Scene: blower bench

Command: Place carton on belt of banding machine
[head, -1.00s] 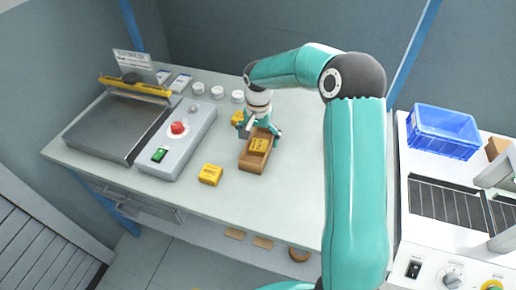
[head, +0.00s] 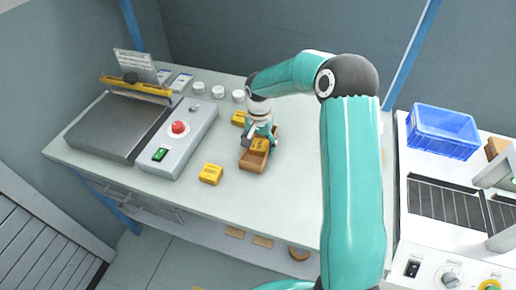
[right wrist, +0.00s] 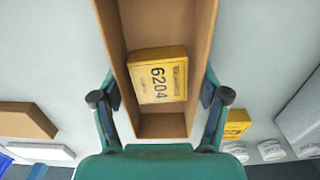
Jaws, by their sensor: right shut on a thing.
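The carton (head: 251,167) is a small open brown box on the bench, with a yellow box (head: 259,145) marked 6204 lying in it. My right gripper (head: 258,140) is over the carton, one finger at each long side. In the right wrist view the carton (right wrist: 160,124) lies between the fingers, which are shut on its side walls. I cannot tell whether it is clear of the bench top. The banding machine (head: 430,240) stands at the right with its dark belt (head: 445,203). My left gripper is not in view.
One yellow box (head: 211,174) lies left of the carton, another (head: 239,118) behind it. The sealer (head: 112,126) and its control box with a red button (head: 179,127) fill the left. A blue crate (head: 442,131) sits behind the belt. My right arm crosses the bench's right part.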

